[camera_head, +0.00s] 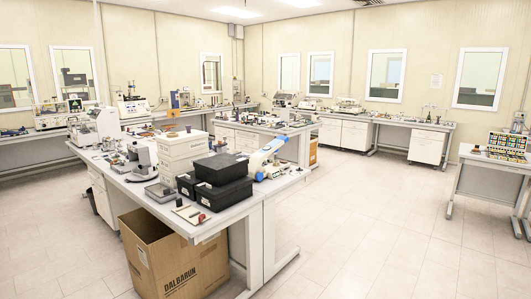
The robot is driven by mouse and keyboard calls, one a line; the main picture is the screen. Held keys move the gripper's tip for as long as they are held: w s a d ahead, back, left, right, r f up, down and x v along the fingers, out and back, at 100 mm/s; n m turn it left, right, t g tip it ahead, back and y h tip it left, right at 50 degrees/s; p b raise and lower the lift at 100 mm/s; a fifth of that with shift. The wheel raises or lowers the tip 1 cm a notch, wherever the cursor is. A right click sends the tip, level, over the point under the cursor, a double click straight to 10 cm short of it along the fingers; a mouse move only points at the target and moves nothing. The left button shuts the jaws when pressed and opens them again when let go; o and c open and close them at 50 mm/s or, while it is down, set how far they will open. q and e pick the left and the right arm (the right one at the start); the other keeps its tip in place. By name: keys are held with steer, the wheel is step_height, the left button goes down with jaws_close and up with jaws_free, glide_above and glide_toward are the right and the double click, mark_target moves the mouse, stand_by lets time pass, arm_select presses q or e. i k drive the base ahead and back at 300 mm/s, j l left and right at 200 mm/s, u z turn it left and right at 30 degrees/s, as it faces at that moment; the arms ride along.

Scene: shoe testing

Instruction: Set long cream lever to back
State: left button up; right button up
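Neither of my grippers is in view. A cream-white machine with a blue round part and a slanted arm (268,153) stands at the right end of the near workbench (285,187). The slanted arm may be the long cream lever, but it is too small to tell. Another light machine (107,123) stands at the far left of the same bench, and its levers cannot be made out.
Black boxes (222,168) and white boxes (182,150) stand on the near bench. An open cardboard box (180,263) stands on the floor at its front. A separate table (490,157) is at the right. The tiled floor (375,225) between is clear.

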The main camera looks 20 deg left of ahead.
mark_target(257, 158)
steer(key=i, duration=4.3)
steer(key=j+u, duration=0.05)
steer(key=j, duration=0.05)
